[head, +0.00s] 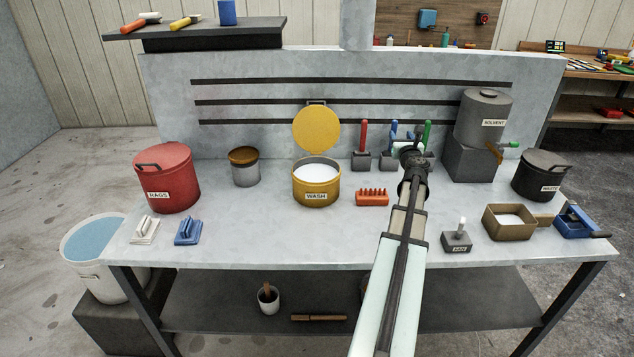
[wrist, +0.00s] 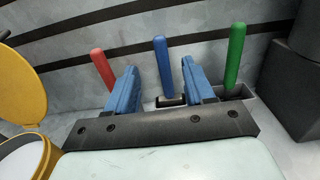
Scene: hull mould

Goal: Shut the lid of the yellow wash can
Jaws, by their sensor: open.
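The yellow wash can (head: 316,199), labelled WASH, stands on the bench left of my arm. Its yellow lid (head: 317,130) is open, standing upright at the can's back edge, with the round inner face toward the front. White contents show inside the can. In the wrist view the lid (wrist: 22,88) and part of the can's rim (wrist: 48,160) show at the left edge. My gripper (wrist: 153,82) is open, its two blue fingers apart, pointing at the blue-handled tool. It is to the right of the can and does not touch it. In the head view my arm partly hides the gripper (head: 407,133).
Red (head: 363,137), blue and green (head: 427,133) handles stand in holders behind my gripper. An orange block (head: 372,198) sits right of the can. A brown-lidded tin (head: 244,168) and red rags bin (head: 167,178) stand left. The solvent drum (head: 483,117) stands right.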

